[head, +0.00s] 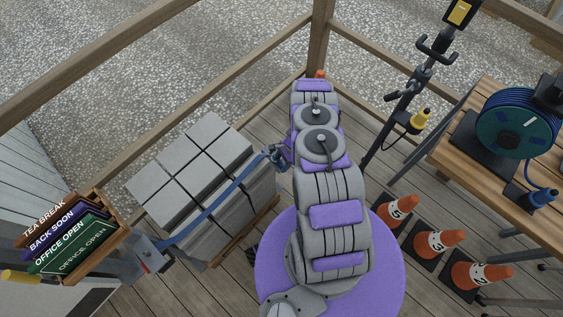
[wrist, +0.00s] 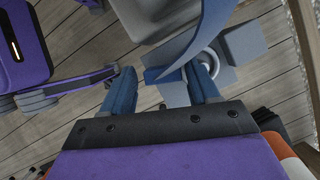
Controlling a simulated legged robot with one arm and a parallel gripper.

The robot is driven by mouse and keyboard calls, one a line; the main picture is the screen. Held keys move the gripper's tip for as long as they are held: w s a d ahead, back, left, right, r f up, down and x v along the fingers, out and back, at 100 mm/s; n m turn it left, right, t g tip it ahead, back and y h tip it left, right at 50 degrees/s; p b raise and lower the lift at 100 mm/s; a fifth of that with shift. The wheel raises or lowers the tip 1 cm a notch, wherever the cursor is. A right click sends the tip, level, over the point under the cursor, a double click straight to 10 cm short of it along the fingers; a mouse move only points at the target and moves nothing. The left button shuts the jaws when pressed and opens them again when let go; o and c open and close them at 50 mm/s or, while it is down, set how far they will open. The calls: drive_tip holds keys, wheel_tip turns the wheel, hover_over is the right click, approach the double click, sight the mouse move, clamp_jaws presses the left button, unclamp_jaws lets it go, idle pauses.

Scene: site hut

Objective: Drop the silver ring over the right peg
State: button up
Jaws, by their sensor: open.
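My gripper (wrist: 161,86) shows in the wrist view as two blue fingers, spread apart with nothing held between them. A pale grey round shape (wrist: 209,60) shows just beyond the right fingertip, against grey block-like surfaces. It may be the silver ring, but it is small and partly covered, so I cannot tell whether it is loose or around something. I cannot make out the right peg in either view. In the head view my own arm fills the middle and I cannot clearly pick out the fingertips.
A sign box (head: 118,238) stands left. Numbered cones (head: 437,240), a bench (head: 520,195) and a cable reel (head: 515,122) stand right. Railings enclose the deck.

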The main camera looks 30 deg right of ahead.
drive_tip(key=p+v, duration=0.4)
drive_tip(key=v, duration=1.3)
drive_tip(key=shift+w+d+r, duration=0.1)
